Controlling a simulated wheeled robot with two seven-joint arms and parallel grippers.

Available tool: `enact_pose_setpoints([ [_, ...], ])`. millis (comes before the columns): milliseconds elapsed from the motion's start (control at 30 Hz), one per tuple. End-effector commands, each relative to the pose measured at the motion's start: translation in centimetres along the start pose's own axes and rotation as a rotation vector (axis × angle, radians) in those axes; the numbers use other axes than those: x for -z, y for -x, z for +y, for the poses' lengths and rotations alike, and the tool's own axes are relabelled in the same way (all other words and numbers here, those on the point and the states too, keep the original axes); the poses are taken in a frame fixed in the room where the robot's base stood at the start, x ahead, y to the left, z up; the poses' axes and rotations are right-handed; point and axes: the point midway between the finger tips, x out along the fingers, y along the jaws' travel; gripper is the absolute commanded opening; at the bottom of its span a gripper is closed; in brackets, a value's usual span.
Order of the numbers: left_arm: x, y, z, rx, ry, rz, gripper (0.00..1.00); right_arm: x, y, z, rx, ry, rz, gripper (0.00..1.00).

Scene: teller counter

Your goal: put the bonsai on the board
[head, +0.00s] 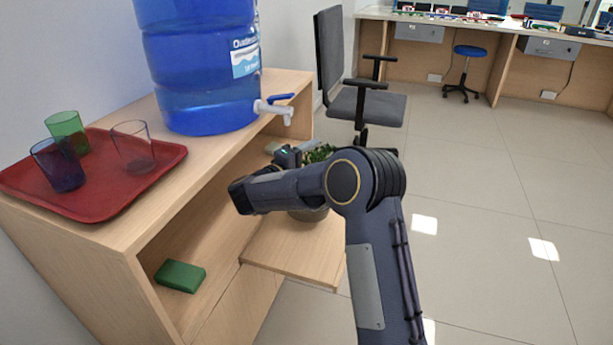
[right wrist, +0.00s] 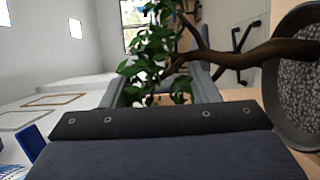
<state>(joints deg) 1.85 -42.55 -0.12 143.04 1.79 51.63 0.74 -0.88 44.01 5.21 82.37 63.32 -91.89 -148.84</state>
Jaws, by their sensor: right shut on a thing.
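The bonsai (head: 318,154) has green leaves, a brown trunk and a grey round pot (head: 308,214); my right arm hides much of it in the head view. In the right wrist view its trunk (right wrist: 262,52) lies sideways across the picture, with the gravel-filled pot at the right edge. My right gripper (head: 306,147) is shut on the bonsai, its fingers on either side of the leafy part in the right wrist view. The light wooden board (head: 290,258) juts from the cabinet beneath the pot. I cannot tell whether the pot touches it. My left gripper is out of view.
On the cabinet top, a red tray (head: 92,206) holds three cups beside a blue water bottle (head: 200,65) with a tap (head: 276,108). A green block (head: 180,276) lies on the shelf. An office chair (head: 365,105) stands behind. The floor at right is clear.

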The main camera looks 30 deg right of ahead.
Motion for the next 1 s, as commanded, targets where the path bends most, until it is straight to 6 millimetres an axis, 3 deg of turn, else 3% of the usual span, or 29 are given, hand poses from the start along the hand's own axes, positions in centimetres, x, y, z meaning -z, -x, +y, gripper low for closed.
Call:
enact_pose_setpoints([
  [167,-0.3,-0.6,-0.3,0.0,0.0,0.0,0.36,0.5,0.6,-1.0,-0.003,-0.002,0.001,0.0],
  [400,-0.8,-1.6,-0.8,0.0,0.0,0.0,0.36,0.5,0.7,-4.0,-0.003,-0.002,-0.002,0.0],
  [767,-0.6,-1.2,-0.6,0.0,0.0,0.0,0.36,0.5,0.7,-4.0,-0.003,-0.001,-0.001,0.0],
  [800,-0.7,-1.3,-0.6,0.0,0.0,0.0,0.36,0.5,0.7,-4.2,0.0,0.0,0.0,0.59],
  [933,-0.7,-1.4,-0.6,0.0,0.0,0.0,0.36,0.5,0.7,-4.3,0.0,0.0,0.0,0.76],
  [1000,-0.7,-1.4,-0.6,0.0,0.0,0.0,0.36,0.5,0.7,-4.3,0.0,0.0,0.0,0.77],
])
